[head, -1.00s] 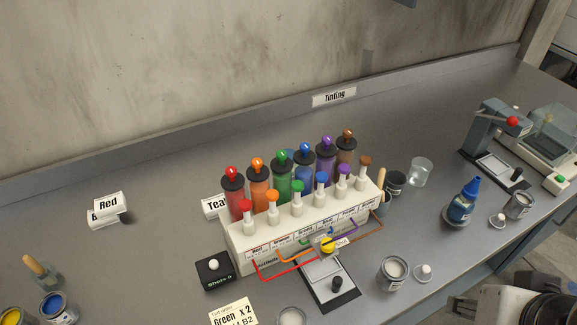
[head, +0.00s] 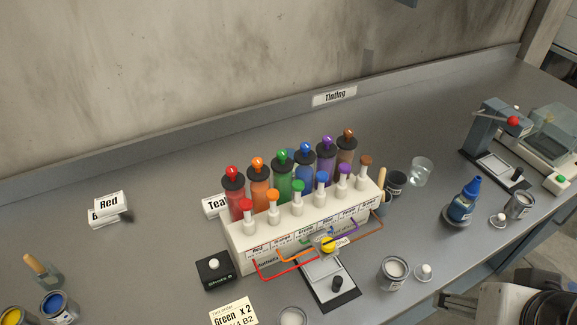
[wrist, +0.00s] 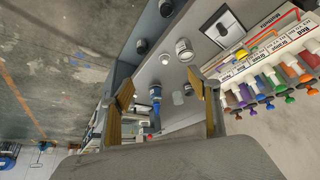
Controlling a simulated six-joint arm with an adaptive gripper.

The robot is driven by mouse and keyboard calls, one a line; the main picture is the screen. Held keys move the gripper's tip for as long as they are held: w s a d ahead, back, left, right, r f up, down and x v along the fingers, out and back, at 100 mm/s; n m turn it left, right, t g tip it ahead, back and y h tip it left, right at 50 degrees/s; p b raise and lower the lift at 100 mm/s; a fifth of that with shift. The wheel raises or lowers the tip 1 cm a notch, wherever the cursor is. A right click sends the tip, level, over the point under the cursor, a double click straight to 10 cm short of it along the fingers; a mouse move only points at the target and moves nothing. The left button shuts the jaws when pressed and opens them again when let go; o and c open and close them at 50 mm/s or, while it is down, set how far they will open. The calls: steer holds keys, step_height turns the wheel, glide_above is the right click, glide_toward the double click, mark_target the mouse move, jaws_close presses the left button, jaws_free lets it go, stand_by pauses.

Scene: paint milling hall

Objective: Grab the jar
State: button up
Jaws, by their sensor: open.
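A clear glass jar (head: 421,171) stands on the grey bench, right of the tinting rack, in the head view. In the wrist view it looks like the pale clear vessel (wrist: 178,98) beyond and between my finger lines. My gripper (wrist: 160,90) is open and empty, its two tan fingers spread wide. In the head view my gripper shows at the lower right by the bench front, well apart from the jar. An open tin of pale paint (head: 394,272) stands nearer the front edge.
The tinting rack (head: 300,225) with coloured syringes stands left of the jar. A dark tin (head: 396,183) is close beside the jar. A blue bottle (head: 462,202) and another tin (head: 520,204) stand to its right. Bench behind the jar is clear.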

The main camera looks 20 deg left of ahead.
steer(key=w+a+r+n+y, duration=0.1)
steer(key=w+a+r+n, duration=0.1)
steer(key=w+a+n, duration=0.75)
steer(key=w+a+r+n+t, duration=0.1)
steer(key=w+a+n, duration=0.25)
steer(key=w, duration=1.05)
steer(key=w+a+r+n+y, duration=0.1)
steer(key=w+a+r+n, duration=0.1)
steer(key=w+a+n, duration=0.75)
steer(key=n+g, duration=0.1)
steer(key=n, duration=1.1)
glide_above(289, 158)
steer(key=w+d, duration=0.3)
steer(key=d, duration=0.1)
step_height(289, 158, down, 14)
steer(key=s+a+f+n, duration=0.1)
steer(key=s+f+n, duration=0.1)
steer(key=s+a+f+n+g, duration=0.1)
steer(key=a+f+n, duration=0.1)
steer(key=shift+s+a+h, duration=0.15)
steer(key=shift+s+h, duration=0.15)
steer(key=shift+s, duration=0.05)
steer(key=shift+s+a+f, duration=0.15)
steer(key=shift+s+f, duration=0.1)
steer(key=shift+s, duration=0.05)
